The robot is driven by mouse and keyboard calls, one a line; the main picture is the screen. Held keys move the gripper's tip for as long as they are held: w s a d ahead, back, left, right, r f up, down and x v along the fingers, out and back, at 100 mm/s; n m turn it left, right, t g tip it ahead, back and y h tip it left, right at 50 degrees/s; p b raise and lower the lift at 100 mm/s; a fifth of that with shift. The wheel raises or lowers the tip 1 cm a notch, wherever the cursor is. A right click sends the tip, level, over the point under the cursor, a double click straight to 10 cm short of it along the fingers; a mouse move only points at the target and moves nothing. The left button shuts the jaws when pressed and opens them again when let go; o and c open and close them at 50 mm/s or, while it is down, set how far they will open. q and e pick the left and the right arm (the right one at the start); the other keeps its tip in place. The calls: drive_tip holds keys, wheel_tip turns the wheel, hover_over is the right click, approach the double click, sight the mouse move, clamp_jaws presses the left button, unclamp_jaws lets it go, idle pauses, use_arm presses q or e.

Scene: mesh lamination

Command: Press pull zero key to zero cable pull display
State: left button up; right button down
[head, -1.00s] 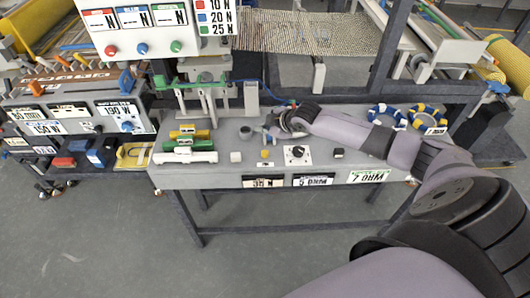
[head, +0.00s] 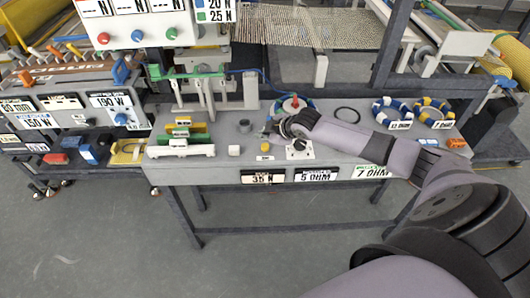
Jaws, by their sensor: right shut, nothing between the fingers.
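A grey bench (head: 180,172) stands in front of me in the head view. Its front edge has a display reading about 35 N (head: 262,177). On the top above it are a small yellow key (head: 265,147), a pale key (head: 234,150) and a black knob on a white plate (head: 298,146). I cannot read which key is the pull zero key. My right gripper (head: 266,130) is shut and empty, just behind the yellow key and apparently above the bench top. Its fingertips are small and dark here. My left gripper is not in view.
Two more front labels read 5 OHM (head: 316,174) and 7 OHM (head: 370,171). Coloured blocks (head: 185,138) and a metal fixture stand left of the gripper.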

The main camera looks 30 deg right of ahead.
sight(264, 148)
drive_tip(key=shift+f+b, duration=0.3)
drive_tip(key=shift+f, duration=0.65)
drive_tip(key=shift+f, duration=0.1)
idle(0.6)
drive_tip(key=shift+f, duration=0.3)
drive_tip(key=shift+f+b, duration=0.4)
drive_tip(key=shift+f, duration=0.2)
idle(0.9)
drive_tip(key=shift+r, duration=0.15)
drive_tip(key=shift+r+p, duration=0.85)
drive_tip(key=shift+p, duration=0.1)
wheel_tip(264, 148, up, 5)
drive_tip(key=p, duration=0.4)
drive_tip(key=shift+p, duration=0.4)
